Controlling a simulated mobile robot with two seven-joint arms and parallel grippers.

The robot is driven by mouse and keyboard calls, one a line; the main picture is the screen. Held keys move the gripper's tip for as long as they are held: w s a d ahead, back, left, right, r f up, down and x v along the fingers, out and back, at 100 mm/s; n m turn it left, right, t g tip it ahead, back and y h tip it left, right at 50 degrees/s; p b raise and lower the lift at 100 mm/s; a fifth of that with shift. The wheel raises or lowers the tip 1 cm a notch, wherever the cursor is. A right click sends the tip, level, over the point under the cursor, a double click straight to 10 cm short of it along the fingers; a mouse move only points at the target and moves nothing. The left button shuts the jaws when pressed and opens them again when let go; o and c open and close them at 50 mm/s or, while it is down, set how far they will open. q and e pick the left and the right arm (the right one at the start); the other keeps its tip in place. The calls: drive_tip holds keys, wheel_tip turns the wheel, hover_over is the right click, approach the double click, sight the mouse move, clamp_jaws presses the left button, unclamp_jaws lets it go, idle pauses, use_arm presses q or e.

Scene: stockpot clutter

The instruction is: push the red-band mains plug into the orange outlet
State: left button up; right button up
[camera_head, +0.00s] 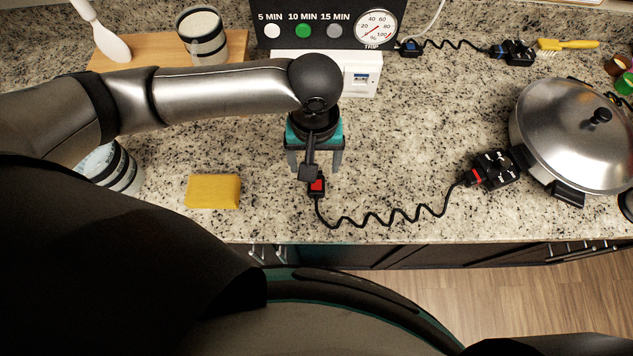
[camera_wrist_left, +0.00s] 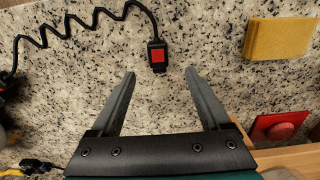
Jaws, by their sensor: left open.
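A black coiled cord runs from a small black plug with a red face (camera_head: 317,187) to a larger black block with a red band (camera_head: 490,170) by the pot. In the left wrist view the small plug (camera_wrist_left: 157,55) lies on the counter just beyond the fingertips, roughly in line with their gap. My left gripper (camera_head: 315,165) is above the counter, fingers apart and empty; its open fingers also show in the left wrist view (camera_wrist_left: 160,75). I cannot make out an orange outlet. My right gripper is not in view.
A yellow sponge (camera_head: 213,191) lies left of the small plug. A steel pot (camera_head: 575,135) stands at right. A white box with a blue socket (camera_head: 361,79) and a timer panel are behind. Counter between plug and pot is mostly clear.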

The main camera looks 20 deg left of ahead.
use_arm(q)
wheel_tip(320, 180, down, 8)
drive_tip(key=shift+d+f+b, duration=0.1)
drive_tip(key=shift+f+b, duration=0.15)
drive_tip(key=shift+b, duration=0.15)
drive_tip(key=shift+c, duration=0.2)
clamp_jaws()
idle(0.5)
